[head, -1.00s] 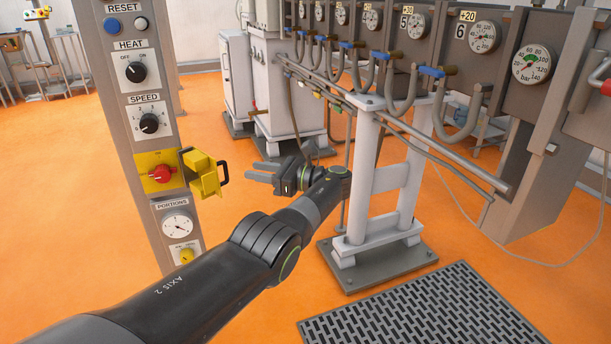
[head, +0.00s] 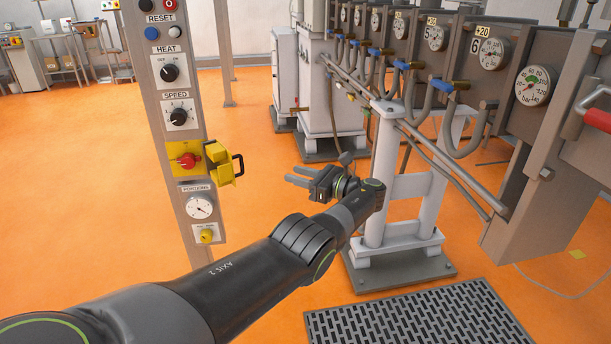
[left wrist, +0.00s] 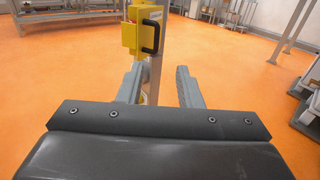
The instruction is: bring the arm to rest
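My left gripper (head: 300,176) is in front of the white pipe stand in the head view, its fingers pointing left towards the control column. In the left wrist view its two grey fingers (left wrist: 160,88) stand apart with nothing between them but the view of the column behind. The gripper is apart from the yellow switch cover (head: 219,163), which hangs swung out beside the red rotary switch (head: 187,160). The cover's black handle also shows in the left wrist view (left wrist: 151,38). My right gripper is not in view.
The control column (head: 172,100) stands left of the gripper. The white pipe stand (head: 384,170) is close behind my forearm, under a row of machine units with gauges (head: 533,85). A dark floor grating (head: 415,315) lies in front. Open orange floor lies between column and stand.

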